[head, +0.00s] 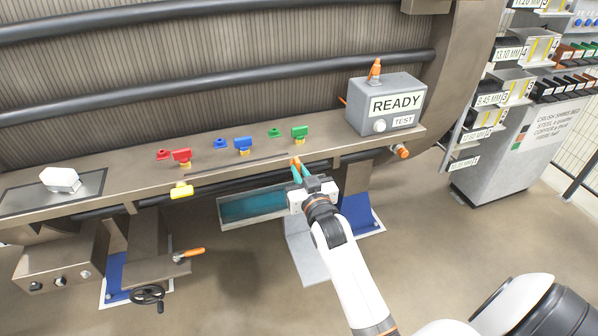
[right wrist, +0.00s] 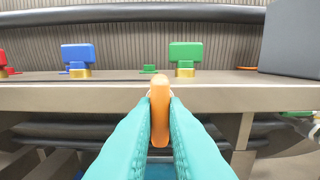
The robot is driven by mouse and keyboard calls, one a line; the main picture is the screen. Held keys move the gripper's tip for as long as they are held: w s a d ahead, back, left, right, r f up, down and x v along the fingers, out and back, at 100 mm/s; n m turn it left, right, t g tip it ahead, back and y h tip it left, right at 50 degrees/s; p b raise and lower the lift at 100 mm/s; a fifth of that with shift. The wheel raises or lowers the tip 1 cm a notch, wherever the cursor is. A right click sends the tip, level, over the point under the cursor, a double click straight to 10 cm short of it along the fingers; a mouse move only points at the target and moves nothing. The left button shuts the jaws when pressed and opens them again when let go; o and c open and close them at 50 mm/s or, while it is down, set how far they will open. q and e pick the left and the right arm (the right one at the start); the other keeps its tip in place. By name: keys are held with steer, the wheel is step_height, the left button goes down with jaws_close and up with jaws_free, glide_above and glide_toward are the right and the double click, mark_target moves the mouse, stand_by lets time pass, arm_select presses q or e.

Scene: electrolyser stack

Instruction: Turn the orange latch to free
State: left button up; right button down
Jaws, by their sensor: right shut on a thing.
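The orange latch (head: 296,161) is at the front edge of the long brown shelf, right of its middle. In the right wrist view the orange latch (right wrist: 159,112) stands upright between two teal fingers, its rounded top at the shelf edge. My right gripper (head: 299,171) is shut on it, with a finger against each side. My left gripper is not in view.
Red (head: 181,156), blue (head: 243,145) and green (head: 299,133) handles stand on the shelf (head: 120,180) behind the latch. A grey READY box (head: 362,118) stands to the right. A teal-lined tray (head: 253,205) is below. A yellow tag (head: 181,190) hangs at left.

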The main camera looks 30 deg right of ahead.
steer(key=m+p, duration=0.1)
steer(key=m, duration=0.1)
steer(key=shift+r+m, duration=0.1)
steer(key=shift+m, duration=0.2)
steer(key=shift+m+p, duration=0.5)
steer(key=shift+m, duration=0.5)
steer(key=shift+m+p, duration=0.35)
steer(key=shift+m, duration=0.15)
steer(key=shift+m+p, duration=0.5)
steer(key=shift+m, duration=1.3)
